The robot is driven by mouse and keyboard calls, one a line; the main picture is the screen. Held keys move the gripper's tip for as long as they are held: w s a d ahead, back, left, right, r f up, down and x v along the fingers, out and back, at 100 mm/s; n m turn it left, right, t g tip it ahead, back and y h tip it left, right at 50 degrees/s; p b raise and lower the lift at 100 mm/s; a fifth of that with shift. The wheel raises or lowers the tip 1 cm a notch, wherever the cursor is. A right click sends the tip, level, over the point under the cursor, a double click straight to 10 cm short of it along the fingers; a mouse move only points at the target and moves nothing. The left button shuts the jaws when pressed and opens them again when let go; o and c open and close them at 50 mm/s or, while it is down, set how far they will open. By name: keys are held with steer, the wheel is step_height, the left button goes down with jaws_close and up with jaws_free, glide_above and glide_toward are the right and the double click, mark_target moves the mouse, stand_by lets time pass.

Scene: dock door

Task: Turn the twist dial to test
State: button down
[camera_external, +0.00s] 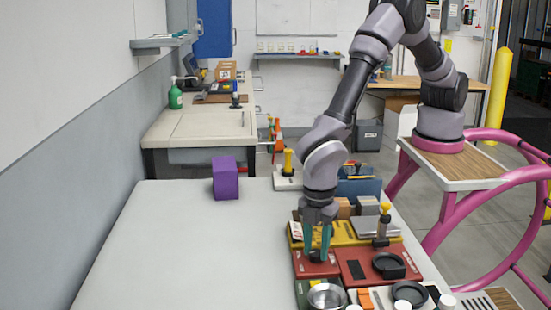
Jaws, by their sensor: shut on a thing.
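My gripper (317,253) points down over the left red panel (310,270) at the front right of the white table. Its teal fingers are shut on a small dark knob (316,257), which looks like the twist dial. The fingers and the wrist hide most of the dial, and its markings and pointer cannot be read. A larger black round part (388,265) sits on the red panel to the right, apart from my gripper.
A yellow panel (350,233) with an upright yellow-topped lever (383,222) stands just behind. A metal bowl (327,296) and a black ring (409,292) are in front. The table's left side (170,250) is clear.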

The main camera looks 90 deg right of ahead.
mark_target(316, 252)
steer(key=m, duration=0.4)
steer(key=shift+m, duration=0.3)
steer(key=m, duration=0.5)
stand_by(0.3)
steer(key=c, duration=0.5)
jaws_free()
step_height(316, 252, up, 11)
steer(key=shift+f, duration=0.1)
